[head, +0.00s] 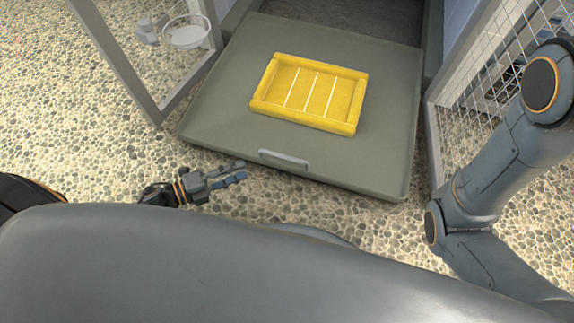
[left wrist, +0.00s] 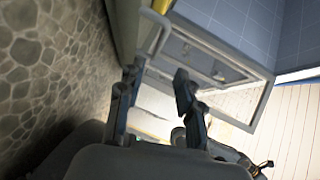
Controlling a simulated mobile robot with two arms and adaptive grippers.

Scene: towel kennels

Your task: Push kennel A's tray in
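The grey-green tray (head: 220,105) sticks out of the kennel opening at the top of the head view, between two open door panels. A small grey handle (head: 284,158) is on its front edge. A yellow bed with pale stripes (head: 310,92) lies on the tray. My left gripper (head: 241,170) is just in front of the tray's front edge, left of the handle. Its fingers are apart with nothing seen between them; the left wrist view also shows them spread (left wrist: 158,78). I cannot tell whether it touches the tray. My right arm shows at the right, but its gripper does not.
An open mesh door (head: 490,75) stands right of the tray, close to my right arm. Another open door frame (head: 130,75) stands at the left, with a white bowl (head: 187,36) behind it. Pebbled floor (head: 70,130) is clear at the left.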

